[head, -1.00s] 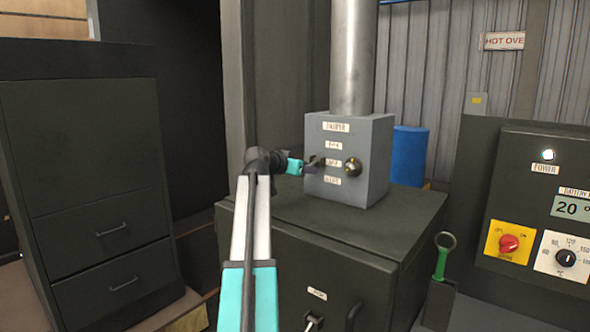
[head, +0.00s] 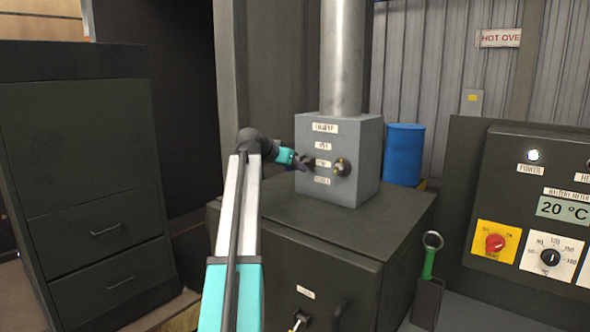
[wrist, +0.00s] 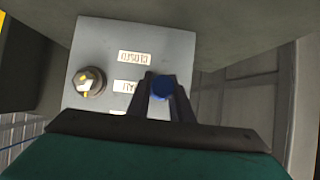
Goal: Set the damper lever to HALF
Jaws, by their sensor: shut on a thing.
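The damper box (head: 367,160) is a grey box under a metal flue pipe, with a stack of small white labels on its front. The middle label (head: 322,163) seems to read HALF; the text is blurred. My gripper (head: 306,163) is at the left of the labels, about level with the middle one. In the wrist view my gripper (wrist: 161,80) is shut on the damper lever's round blue knob (wrist: 162,87). The knob appears beside the middle label, with another label (wrist: 135,58) to its side. The lever's shaft is hidden, so I cannot tell its exact angle.
A round dial knob (head: 342,167) sits right of the labels, close to my gripper. The box stands on a dark cabinet (head: 280,215). A blue drum (head: 404,155) is behind it, a control panel (head: 481,190) at right, and a drawer cabinet (head: 85,160) at left.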

